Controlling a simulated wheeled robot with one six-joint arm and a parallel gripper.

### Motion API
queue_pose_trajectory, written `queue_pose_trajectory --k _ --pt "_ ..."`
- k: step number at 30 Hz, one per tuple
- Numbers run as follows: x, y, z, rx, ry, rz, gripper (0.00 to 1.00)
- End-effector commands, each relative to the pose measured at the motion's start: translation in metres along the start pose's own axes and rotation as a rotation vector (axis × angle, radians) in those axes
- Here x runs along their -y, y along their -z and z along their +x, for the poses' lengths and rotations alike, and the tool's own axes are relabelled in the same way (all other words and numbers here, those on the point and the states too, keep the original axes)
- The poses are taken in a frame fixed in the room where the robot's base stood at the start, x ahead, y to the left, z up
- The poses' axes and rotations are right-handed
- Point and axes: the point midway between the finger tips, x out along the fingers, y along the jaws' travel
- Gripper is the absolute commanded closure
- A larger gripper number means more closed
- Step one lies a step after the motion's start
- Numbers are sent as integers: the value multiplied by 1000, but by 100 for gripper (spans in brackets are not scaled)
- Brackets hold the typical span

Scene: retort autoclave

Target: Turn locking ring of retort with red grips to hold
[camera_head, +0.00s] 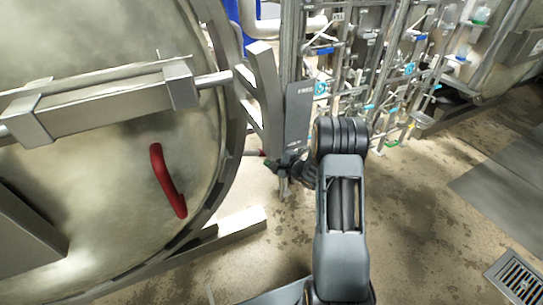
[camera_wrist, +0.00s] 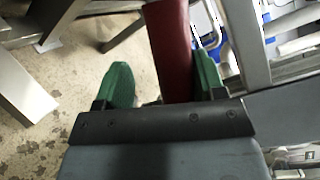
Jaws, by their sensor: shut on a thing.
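The big round retort door (camera_head: 90,110) fills the left of the head view, with its locking ring (camera_head: 237,135) around the rim. A curved red handle (camera_head: 166,182) sits on the door's face, apart from my gripper. In the wrist view, a red grip bar (camera_wrist: 170,45) runs between the green finger pads of my gripper (camera_wrist: 162,78), which is shut on it. The bar lies closer to the right pad, and its near end is hidden by the gripper body. In the head view, my gripper is mostly hidden behind my arm, close to the ring's right edge.
A metal bar with brackets (camera_head: 110,95) crosses the door. A rack of pipes and valves (camera_head: 350,70) stands behind my arm. Another vessel (camera_head: 510,50) is at the far right. The wet floor (camera_head: 420,210) at right is open, with a drain grate (camera_head: 515,277).

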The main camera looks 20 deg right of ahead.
Motion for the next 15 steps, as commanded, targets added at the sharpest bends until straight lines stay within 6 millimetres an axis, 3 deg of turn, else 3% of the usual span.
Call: queue_pose_trajectory --k 8,15 --pt "0 1 -8 -5 -2 2 42" --pt "2 1 -52 -8 0 5 42"
